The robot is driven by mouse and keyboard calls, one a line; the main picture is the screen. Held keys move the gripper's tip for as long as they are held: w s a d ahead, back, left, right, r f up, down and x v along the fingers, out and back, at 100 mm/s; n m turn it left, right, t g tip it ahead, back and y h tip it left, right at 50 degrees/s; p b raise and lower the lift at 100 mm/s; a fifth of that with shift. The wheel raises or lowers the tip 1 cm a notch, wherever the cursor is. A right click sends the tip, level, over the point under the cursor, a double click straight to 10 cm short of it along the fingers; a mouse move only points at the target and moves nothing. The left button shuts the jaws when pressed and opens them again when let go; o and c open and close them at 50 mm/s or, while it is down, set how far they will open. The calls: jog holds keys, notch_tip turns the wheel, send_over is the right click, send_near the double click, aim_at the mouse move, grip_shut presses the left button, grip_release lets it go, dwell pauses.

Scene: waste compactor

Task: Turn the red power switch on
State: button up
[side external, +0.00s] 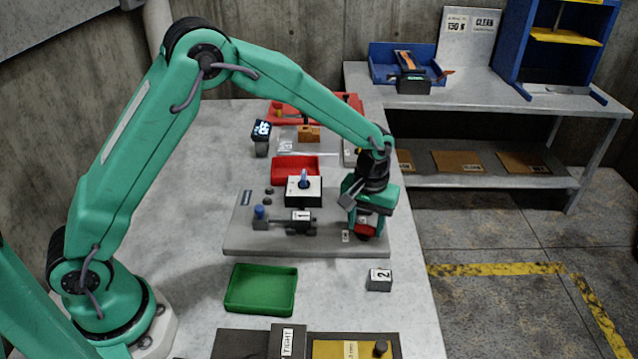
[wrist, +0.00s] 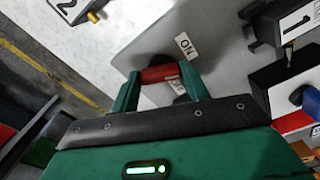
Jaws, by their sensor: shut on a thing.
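The red power switch (wrist: 160,74) lies between my gripper's fingers in the wrist view. My gripper (wrist: 162,80) is shut on its red handle. An "ON" label (wrist: 186,46) is on the grey panel (wrist: 205,25) just beyond the switch, and a second label is partly hidden behind the fingers. In the side external view, my gripper (side external: 366,232) points down at the right end of the grey panel (side external: 290,241). The red switch (side external: 365,229) shows low between the fingers there. Its exact angle is hard to tell.
On the panel stand a white box with a blue lever (side external: 304,188) and a block marked 1 (side external: 300,218). A block marked 2 (side external: 379,280) and a green tray (side external: 262,288) lie in front. A red tray (side external: 295,169) is behind. The table's right edge is close to my gripper.

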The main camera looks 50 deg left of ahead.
aim_at(366, 225)
jog(key=n, duration=0.4)
jog(key=shift+r+n, duration=0.1)
jog(key=shift+n, duration=0.3)
jog(key=o, duration=1)
jog(key=shift+r, duration=3.9)
